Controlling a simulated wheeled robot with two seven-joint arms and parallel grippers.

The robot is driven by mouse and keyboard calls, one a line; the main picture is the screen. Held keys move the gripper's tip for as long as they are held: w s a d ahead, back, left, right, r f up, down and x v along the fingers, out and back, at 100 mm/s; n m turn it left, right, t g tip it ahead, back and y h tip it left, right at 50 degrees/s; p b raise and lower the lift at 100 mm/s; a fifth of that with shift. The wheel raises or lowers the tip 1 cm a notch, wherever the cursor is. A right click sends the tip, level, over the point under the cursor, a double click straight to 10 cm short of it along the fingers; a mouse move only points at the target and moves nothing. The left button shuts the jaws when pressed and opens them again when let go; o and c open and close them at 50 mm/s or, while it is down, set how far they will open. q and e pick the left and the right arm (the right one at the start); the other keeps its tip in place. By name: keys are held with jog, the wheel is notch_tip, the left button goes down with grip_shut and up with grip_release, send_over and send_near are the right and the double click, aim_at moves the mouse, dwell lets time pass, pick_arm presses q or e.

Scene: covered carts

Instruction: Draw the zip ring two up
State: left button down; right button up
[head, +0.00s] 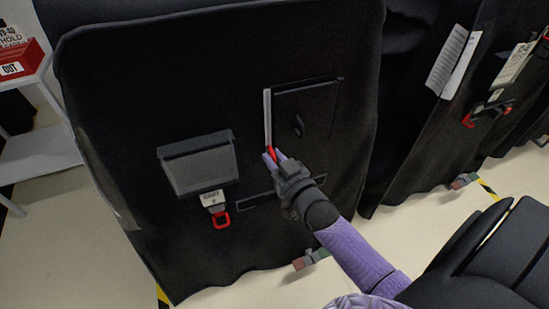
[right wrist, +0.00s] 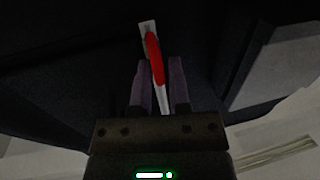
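A red ring (head: 272,154) is at the lower end of a pale vertical zip strip (head: 267,118) on the black cover (head: 110,110). My right gripper (head: 275,158) reaches up to it from below right. In the right wrist view the red ring (right wrist: 154,60) lies in line with the gap between the two purple fingers (right wrist: 160,85). The fingers stand apart, with a small gap beside the ring on its right. Whether the left finger touches it I cannot tell. My left gripper does not show.
A grey flap box (head: 198,165) with a red loop (head: 221,220) under it hangs left of the zip. A dark panel (head: 308,110) is right of it. Another covered cart (head: 415,110) stands to the right. A white shelf (head: 40,155) is at the far left.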

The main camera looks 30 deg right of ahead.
grip_shut()
dwell(1.2)
